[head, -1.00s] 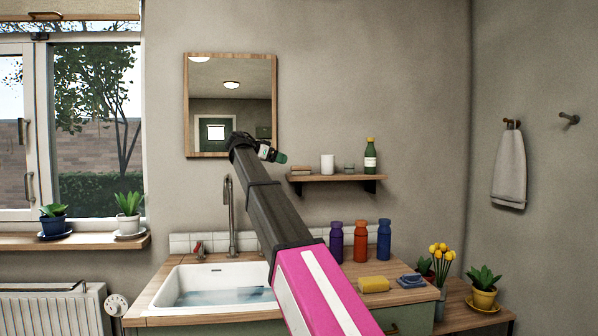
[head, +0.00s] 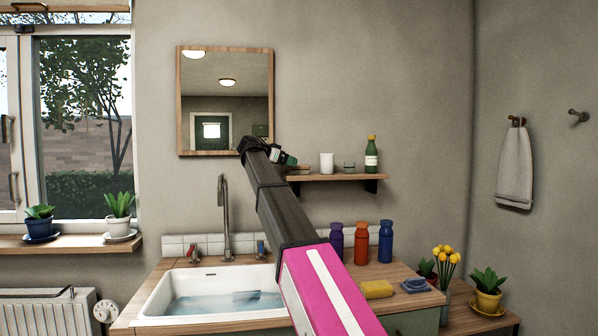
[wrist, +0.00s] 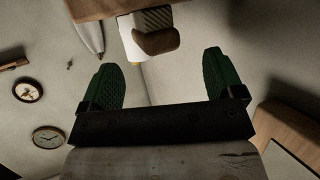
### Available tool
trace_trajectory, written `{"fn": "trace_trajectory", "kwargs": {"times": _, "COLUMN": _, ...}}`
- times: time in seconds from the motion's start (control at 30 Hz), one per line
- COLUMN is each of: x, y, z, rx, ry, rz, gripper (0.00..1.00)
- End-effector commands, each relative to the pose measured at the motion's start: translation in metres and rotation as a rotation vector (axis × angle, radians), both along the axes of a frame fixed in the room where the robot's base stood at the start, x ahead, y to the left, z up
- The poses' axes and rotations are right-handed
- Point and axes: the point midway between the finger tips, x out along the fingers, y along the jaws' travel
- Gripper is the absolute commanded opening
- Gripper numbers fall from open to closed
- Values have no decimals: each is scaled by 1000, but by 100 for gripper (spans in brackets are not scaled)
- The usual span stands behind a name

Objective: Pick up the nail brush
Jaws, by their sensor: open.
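The nail brush (head: 302,169) is at the left end of the wall shelf (head: 345,178), partly hidden by my gripper in the head view. In the wrist view, which is upside down, the brush (wrist: 156,42) shows a brown wooden back, with its striped bristles towards the shelf (wrist: 100,8). My gripper (head: 284,158) is close to the shelf's left end in the head view. In the wrist view my gripper (wrist: 163,75) has its two green fingers spread wide, with nothing between them. The brush is ahead of the gap, apart from both fingers.
A white cup (head: 327,163), a small greenish item (head: 349,167) and a green bottle (head: 371,155) stand on the shelf right of the brush. The mirror (head: 178,110) hangs to the left. Below are the sink (head: 160,310) and several bottles (head: 361,243).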

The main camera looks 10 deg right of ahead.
Motion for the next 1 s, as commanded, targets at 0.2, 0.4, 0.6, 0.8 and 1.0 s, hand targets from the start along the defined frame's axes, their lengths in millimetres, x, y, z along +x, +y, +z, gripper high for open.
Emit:
{"fn": "trace_trajectory", "kwargs": {"times": 0.2, "x": 8, "y": -29, "z": -9, "rx": 0, "ry": 1, "rz": -2, "gripper": 87}}
{"fn": "trace_trajectory", "kwargs": {"times": 0.4, "x": 13, "y": -39, "z": -14, "rx": 0, "ry": 1, "rz": 0, "gripper": 87}}
{"fn": "trace_trajectory", "kwargs": {"times": 0.6, "x": 12, "y": -39, "z": -13, "rx": 0, "ry": 0, "rz": 0, "gripper": 68}}
{"fn": "trace_trajectory", "kwargs": {"times": 0.8, "x": 12, "y": -39, "z": -13, "rx": 0, "ry": 0, "rz": 0, "gripper": 14}}
{"fn": "trace_trajectory", "kwargs": {"times": 1.0, "x": 12, "y": -39, "z": -13, "rx": 0, "ry": 0, "rz": 0, "gripper": 14}}
